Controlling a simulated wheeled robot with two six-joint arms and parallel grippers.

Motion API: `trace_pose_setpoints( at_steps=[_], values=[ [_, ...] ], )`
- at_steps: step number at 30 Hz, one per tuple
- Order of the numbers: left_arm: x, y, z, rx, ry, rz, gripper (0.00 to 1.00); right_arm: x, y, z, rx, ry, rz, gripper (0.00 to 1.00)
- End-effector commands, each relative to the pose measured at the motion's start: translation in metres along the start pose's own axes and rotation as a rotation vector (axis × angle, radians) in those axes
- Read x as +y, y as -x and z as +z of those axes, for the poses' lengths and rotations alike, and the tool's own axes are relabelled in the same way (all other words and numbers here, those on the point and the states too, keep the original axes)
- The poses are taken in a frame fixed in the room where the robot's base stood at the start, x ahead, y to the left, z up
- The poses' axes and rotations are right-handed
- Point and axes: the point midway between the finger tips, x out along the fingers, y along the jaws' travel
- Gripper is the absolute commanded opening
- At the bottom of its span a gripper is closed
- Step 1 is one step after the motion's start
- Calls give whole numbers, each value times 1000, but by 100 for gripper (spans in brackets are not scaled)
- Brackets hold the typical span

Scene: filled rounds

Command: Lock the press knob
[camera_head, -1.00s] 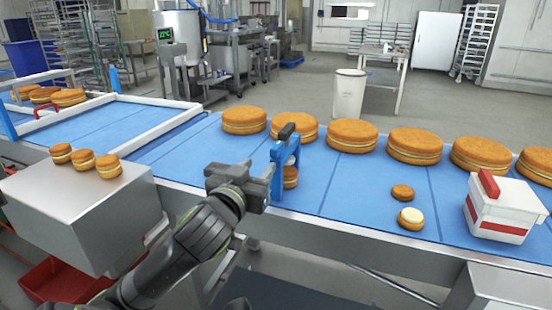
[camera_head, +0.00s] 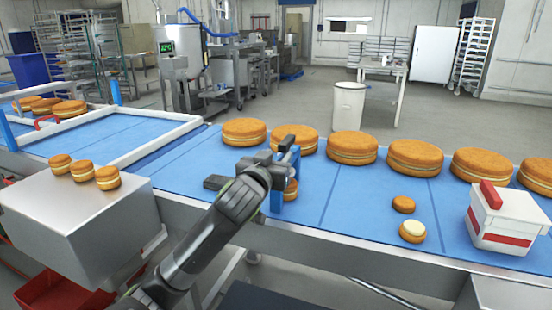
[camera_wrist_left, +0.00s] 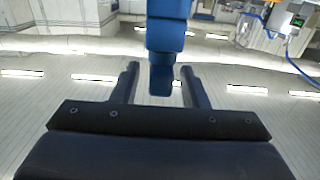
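The blue press (camera_head: 291,163) stands on the blue conveyor, with a small filled round (camera_head: 292,188) partly hidden beneath it. Its dark knob (camera_head: 287,143) sits at the top, partly overlapped by my left gripper. My left gripper (camera_head: 268,170) is at the press's left side, close to the knob. In the left wrist view, its two fingers (camera_wrist_left: 162,84) are apart, with the blue press (camera_wrist_left: 166,40) reaching down between them in the picture. I cannot tell whether a finger touches the press. My right gripper is not in view.
Large filled rounds (camera_head: 352,147) line the conveyor's far side. A small round (camera_head: 403,204), a pale-topped one (camera_head: 412,231) and a white box with a red handle (camera_head: 500,222) lie to the right. A metal box (camera_head: 75,215) carries three small rounds at left.

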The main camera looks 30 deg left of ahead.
Motion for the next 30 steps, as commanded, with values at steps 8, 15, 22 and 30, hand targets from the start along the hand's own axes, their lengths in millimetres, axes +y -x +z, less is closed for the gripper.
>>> trace_pose_setpoints(
  at_steps=[8,15,22,30],
  values=[
    [0,0,0,0,0,0,18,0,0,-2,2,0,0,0],
    [0,0,0,0,0,1,0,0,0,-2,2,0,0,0],
    [-1,0,-1,-1,-2,35,0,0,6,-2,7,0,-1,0],
    [-3,0,-2,-3,-3,171,0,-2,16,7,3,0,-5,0]
  ],
)
